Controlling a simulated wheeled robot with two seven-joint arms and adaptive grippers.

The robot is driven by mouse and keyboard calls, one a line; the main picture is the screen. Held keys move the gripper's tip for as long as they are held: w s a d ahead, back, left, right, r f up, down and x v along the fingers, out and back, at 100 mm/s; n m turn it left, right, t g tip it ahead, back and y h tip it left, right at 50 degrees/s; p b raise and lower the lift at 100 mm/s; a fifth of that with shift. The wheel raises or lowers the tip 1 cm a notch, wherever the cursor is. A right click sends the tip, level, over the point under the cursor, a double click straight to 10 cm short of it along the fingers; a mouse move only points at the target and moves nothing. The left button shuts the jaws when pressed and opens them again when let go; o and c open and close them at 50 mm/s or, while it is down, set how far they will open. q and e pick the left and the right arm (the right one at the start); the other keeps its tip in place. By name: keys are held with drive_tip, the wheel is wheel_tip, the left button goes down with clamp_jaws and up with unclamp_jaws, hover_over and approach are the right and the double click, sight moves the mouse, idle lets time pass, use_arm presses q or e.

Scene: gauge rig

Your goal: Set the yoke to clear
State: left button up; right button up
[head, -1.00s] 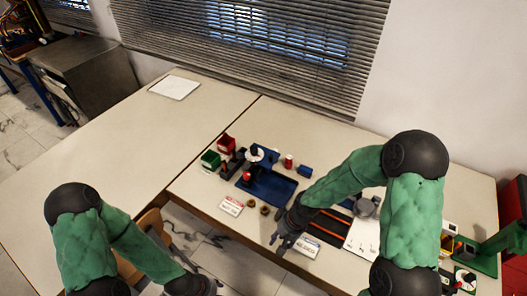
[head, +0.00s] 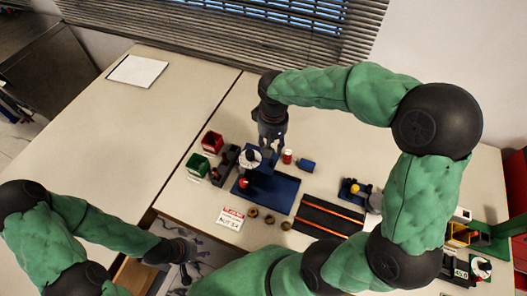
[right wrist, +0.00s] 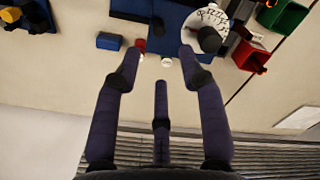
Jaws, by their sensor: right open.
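The blue rig plate (head: 283,193) carries a white dial (head: 249,163) with a dark part above it and a red knob (head: 244,183) in front. The dial (right wrist: 197,20) with a black knob (right wrist: 208,40) also shows in the right wrist view. I cannot tell which part is the yoke. My right gripper (head: 271,143) is over the far edge of the rig, beside the dial. In the right wrist view, its fingers (right wrist: 160,62) are spread and empty. My left gripper (head: 188,262) is low at the front, off the table edge, and its finger opening is unclear.
A red bin (head: 212,143) and green bin (head: 198,166) stand left of the rig. A red cylinder (head: 287,156) and blue block (head: 306,165) stand right of it. A label card (head: 230,217) and dark rings lie in front. The left table is mostly clear.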

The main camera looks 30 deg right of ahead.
sight(271, 161)
wheel_tip(271, 161, down, 10)
drive_tip(key=shift+s+f+b, duration=0.15)
drive_tip(key=shift+f+b, duration=0.05)
drive_tip(key=shift+b, duration=1)
clamp_jaws()
